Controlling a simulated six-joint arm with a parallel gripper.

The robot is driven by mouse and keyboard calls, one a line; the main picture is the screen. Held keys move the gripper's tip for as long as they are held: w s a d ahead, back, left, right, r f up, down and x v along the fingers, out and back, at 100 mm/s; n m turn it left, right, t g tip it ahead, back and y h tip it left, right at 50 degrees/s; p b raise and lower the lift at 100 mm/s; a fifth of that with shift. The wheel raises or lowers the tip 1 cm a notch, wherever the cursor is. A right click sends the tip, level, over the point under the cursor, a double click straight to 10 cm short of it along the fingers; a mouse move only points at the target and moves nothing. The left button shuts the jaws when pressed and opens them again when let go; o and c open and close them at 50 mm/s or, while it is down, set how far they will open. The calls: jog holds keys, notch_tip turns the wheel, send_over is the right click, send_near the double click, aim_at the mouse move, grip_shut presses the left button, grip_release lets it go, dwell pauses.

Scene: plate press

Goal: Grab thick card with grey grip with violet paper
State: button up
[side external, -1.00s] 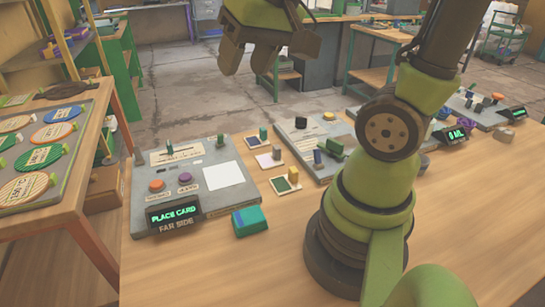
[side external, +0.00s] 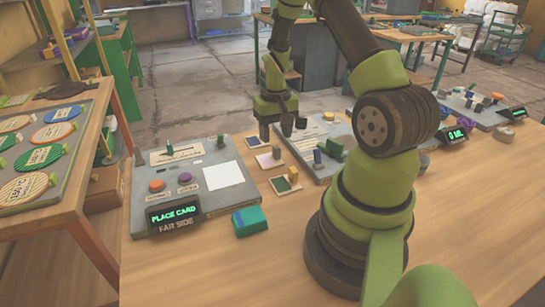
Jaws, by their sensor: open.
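A small card with pale violet paper (side external: 266,161) lies on the table right of the press panel, the middle one of three cards. A greyish upright grip (side external: 277,152) stands at its right side. I cannot judge its thickness. My gripper (side external: 276,130) points down with its fingers apart and empty, above and slightly behind this card. The press panel (side external: 205,205) has a white pad (side external: 223,175) and a display (side external: 173,213) reading PLACE CARD.
A card with a dark green patch (side external: 281,185) and yellowish grip lies in front. Another card (side external: 253,142) lies behind, its grip hidden by my gripper. A green-blue block (side external: 249,221) sits near the panel. A second panel (side external: 310,165) is to the right. The front table is clear.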

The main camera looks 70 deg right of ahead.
aim_at(277, 146)
jog(key=f, duration=0.6)
jog(key=shift+d, duration=0.25)
jog(key=shift+r, duration=0.1)
grip_shut()
